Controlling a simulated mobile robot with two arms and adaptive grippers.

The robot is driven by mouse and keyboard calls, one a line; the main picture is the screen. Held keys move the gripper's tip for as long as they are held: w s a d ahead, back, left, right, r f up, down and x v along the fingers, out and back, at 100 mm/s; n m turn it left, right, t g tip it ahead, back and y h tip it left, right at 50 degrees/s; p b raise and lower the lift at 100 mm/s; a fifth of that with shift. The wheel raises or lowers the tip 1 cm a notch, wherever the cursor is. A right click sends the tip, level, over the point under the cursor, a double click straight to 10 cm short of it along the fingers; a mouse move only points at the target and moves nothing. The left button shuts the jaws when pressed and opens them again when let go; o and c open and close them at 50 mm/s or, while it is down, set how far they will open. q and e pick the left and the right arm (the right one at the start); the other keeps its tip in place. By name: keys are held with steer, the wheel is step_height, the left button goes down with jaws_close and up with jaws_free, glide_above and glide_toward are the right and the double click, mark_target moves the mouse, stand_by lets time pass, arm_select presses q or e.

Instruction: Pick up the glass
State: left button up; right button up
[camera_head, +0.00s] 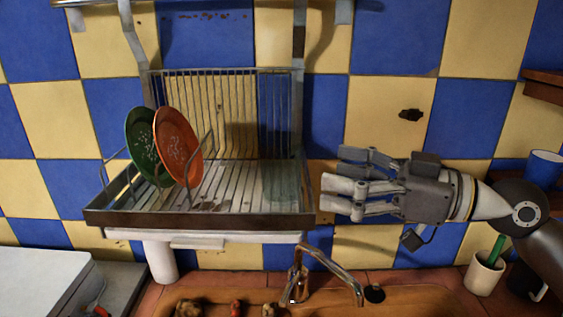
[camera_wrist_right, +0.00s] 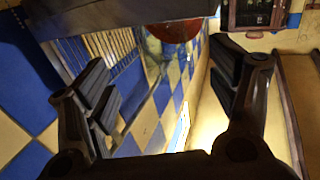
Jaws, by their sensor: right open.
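A clear glass (camera_head: 282,185) stands at the right end of the wire dish rack (camera_head: 225,190); it is faint against the tiles. My right gripper (camera_head: 335,184) is to the right of the rack, pointing left toward the glass, with a gap between its fingertips and the glass. It is open and empty. In the right wrist view the two fingers of my right gripper (camera_wrist_right: 165,90) are spread wide. The glass is hard to make out there. My left gripper is not in view.
A green plate (camera_head: 140,140) and an orange plate (camera_head: 178,145) stand in the rack's left part. A faucet (camera_head: 330,268) rises below the rack. A white cup (camera_head: 484,275) and a blue cup (camera_head: 545,166) are at the right, near my right arm.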

mark_target(300, 166)
steer(key=x, duration=0.1)
steer(key=p+x, duration=0.1)
steer(key=x, duration=0.1)
steer(key=shift+s+a+r+p, duration=0.15)
steer(key=shift+a+r+p, duration=0.15)
steer(key=shift+a, duration=0.1)
steer(key=shift+a+f, duration=0.1)
steer(key=shift+a, duration=0.15)
steer(key=shift+w+a, duration=0.15)
steer(key=shift+w, duration=0.15)
steer(key=p+x, duration=0.4)
steer(key=shift+s+a+r, duration=0.1)
steer(key=shift+a+r, duration=0.1)
steer(key=shift+a, duration=0.05)
steer(key=shift+a+f, duration=0.1)
steer(key=shift+a, duration=0.1)
steer(key=shift+f, duration=0.1)
steer(key=shift+d, duration=0.1)
steer(key=shift+c, duration=0.5)
steer(key=c, duration=1.1)
